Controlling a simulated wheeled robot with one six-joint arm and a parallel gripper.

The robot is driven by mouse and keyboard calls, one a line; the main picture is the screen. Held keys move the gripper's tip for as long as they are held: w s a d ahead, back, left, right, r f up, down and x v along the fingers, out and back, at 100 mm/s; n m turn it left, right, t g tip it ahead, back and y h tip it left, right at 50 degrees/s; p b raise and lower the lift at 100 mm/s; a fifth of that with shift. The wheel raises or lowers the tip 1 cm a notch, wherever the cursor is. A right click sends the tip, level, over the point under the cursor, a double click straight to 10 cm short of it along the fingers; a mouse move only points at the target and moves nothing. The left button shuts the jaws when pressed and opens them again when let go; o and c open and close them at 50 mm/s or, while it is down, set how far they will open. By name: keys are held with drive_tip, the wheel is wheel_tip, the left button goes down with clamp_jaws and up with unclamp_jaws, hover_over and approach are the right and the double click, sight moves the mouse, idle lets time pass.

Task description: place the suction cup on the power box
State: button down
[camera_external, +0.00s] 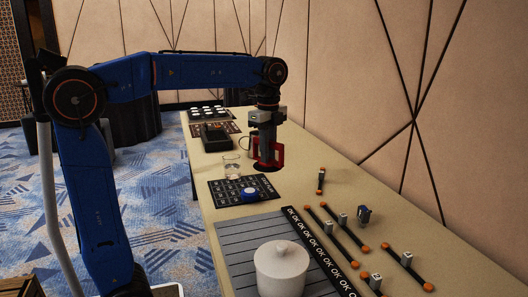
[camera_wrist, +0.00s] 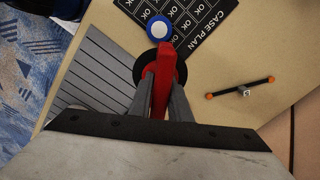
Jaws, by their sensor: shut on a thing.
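The suction cup (camera_external: 280,155) has a red handle and a black round disc. My gripper (camera_external: 266,152) is shut on its handle and holds it, disc downward, above the table. In the wrist view the red handle (camera_wrist: 166,72) stands between the fingers of my gripper (camera_wrist: 160,92), and the black disc shows partly behind it. A dark box (camera_external: 214,139) sits farther back on the table, on a patterned mat; it looks like the power box, but no label is readable. It is apart from the suction cup and outside the wrist view.
A clear glass (camera_external: 231,166) stands left of my gripper. A blue and white puck (camera_external: 250,195) lies on a black printed mat (camera_external: 222,189). A white lidded pot (camera_external: 281,270) stands in front on a grey slatted board. Several black bars with orange ends lie at right.

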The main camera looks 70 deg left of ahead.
drive_tip(key=w+a+r+n, duration=0.2)
drive_tip(key=w+a+n, duration=0.15)
drive_tip(key=a, duration=1.15)
drive_tip(key=n, duration=0.8)
hover_over(214, 139)
drive_tip(key=s, duration=0.1)
drive_tip(key=f, duration=0.2)
drive_tip(key=shift+s+d+f, duration=0.1)
drive_tip(key=shift+d+f, duration=0.1)
drive_tip(key=shift+f, duration=2.1)
drive_tip(key=shift+d+f, duration=0.2)
drive_tip(key=shift+f, duration=2.1)
drive_tip(key=shift+f, duration=0.1)
drive_tip(key=c, duration=1.6)
unclamp_jaws()
drive_tip(key=shift+c, duration=0.2)
